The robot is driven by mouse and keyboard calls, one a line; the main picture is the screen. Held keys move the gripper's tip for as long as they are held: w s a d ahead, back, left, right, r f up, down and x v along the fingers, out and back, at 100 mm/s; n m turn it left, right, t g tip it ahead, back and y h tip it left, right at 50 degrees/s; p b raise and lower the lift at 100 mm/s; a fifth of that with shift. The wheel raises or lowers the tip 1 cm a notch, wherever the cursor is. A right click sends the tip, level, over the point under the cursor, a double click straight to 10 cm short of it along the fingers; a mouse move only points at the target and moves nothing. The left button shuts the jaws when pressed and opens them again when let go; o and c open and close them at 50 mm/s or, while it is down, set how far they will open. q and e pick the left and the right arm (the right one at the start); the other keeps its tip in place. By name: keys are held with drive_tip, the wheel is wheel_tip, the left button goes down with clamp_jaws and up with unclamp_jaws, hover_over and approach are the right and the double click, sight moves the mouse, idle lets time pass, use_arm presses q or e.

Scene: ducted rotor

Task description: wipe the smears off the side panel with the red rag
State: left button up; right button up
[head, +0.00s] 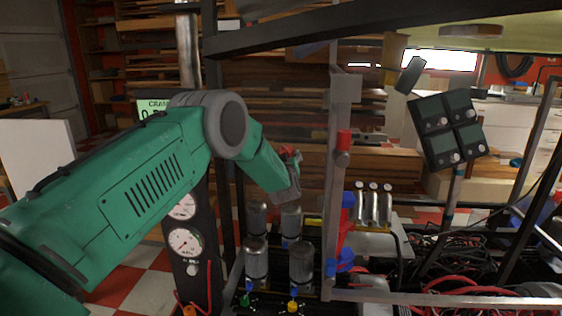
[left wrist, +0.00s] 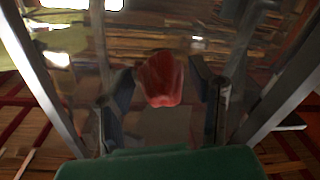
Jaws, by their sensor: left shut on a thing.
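My left gripper (head: 290,160) is at the end of the green arm, left of a grey upright post. It is shut on the red rag (left wrist: 160,80), which sits between the two dark fingers in the left wrist view. Only a small bit of the rag (head: 289,152) shows in the head view. In the left wrist view a glossy, see-through surface (left wrist: 150,30) between slanting metal bars appears to be the side panel. I cannot make out smears on it clearly, nor tell whether the rag touches it. My right gripper is not in view.
A grey post (head: 341,215) with red and blue fittings stands right of the gripper. Metal cylinders (head: 300,262) stand below it, and a gauge column (head: 186,243) is to the left. A dark four-square box (head: 446,128) and tangled cables (head: 460,262) are at the right.

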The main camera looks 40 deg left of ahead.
use_arm(q)
drive_tip(key=shift+w+d, duration=0.1)
drive_tip(key=shift+d, duration=0.15)
drive_tip(key=shift+s+a+p, duration=0.15)
drive_tip(key=shift+s+a, duration=0.35)
drive_tip(key=shift+a, duration=0.35)
drive_tip(key=shift+s+a+p, duration=0.15)
drive_tip(key=shift+s+a, duration=0.3)
drive_tip(key=shift+a, duration=0.4)
drive_tip(key=s+a, duration=0.3)
drive_tip(key=a, duration=0.2)
drive_tip(key=shift+s+a+p, duration=0.3)
drive_tip(key=shift+a+p, duration=0.1)
drive_tip(key=shift+s+d, duration=0.1)
drive_tip(key=shift+p+v, duration=1.8)
drive_tip(key=shift+v, duration=1.15)
